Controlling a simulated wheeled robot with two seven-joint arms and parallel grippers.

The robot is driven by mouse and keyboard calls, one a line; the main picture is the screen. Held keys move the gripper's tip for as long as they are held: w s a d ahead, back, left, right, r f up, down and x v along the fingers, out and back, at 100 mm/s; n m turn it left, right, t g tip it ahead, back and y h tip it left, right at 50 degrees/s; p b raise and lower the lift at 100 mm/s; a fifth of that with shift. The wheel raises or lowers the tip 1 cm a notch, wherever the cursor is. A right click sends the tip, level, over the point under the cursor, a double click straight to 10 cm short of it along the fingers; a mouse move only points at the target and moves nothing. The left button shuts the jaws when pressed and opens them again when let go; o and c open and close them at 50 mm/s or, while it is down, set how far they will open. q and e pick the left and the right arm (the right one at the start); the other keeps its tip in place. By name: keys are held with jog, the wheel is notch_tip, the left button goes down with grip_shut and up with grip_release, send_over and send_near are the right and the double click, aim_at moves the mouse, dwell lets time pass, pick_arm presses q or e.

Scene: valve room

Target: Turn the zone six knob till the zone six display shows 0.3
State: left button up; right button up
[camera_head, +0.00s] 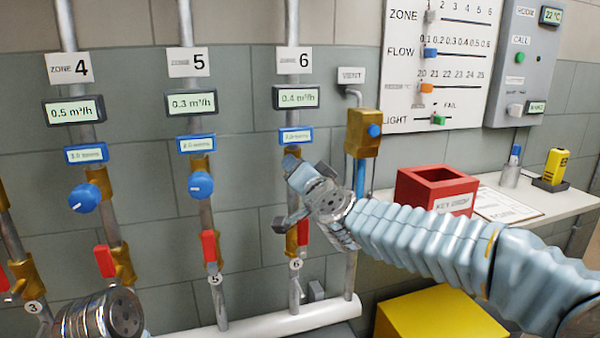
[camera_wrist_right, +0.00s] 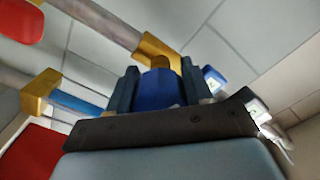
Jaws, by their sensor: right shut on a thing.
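The zone six display (camera_head: 297,97) reads 0.4 m³/h under the ZONE 6 sign (camera_head: 294,60). A small blue label plate (camera_head: 296,135) sits below it. My right gripper (camera_head: 291,164) is at the zone six pipe, just below that plate, and covers most of the knob in the head view. In the right wrist view, the blue zone six knob (camera_wrist_right: 160,88) sits between the two dark fingers, which are shut on it. Of my left arm only a metal wrist part shows at the lower left of the head view; its fingers are out of view.
Zone 5 has its own display (camera_head: 191,103), blue knob (camera_head: 200,185) and red lever (camera_head: 209,246). The zone 4 knob (camera_head: 84,198) is further left. A brass valve box (camera_head: 363,133) and a red key drop box (camera_head: 437,190) stand right of my gripper. A yellow box (camera_head: 440,316) is below.

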jog(key=o, duration=1)
jog(key=shift+s, duration=0.1)
jog(key=v, duration=1.3)
jog(key=shift+s+d, duration=0.15)
jog(key=shift+s, duration=0.1)
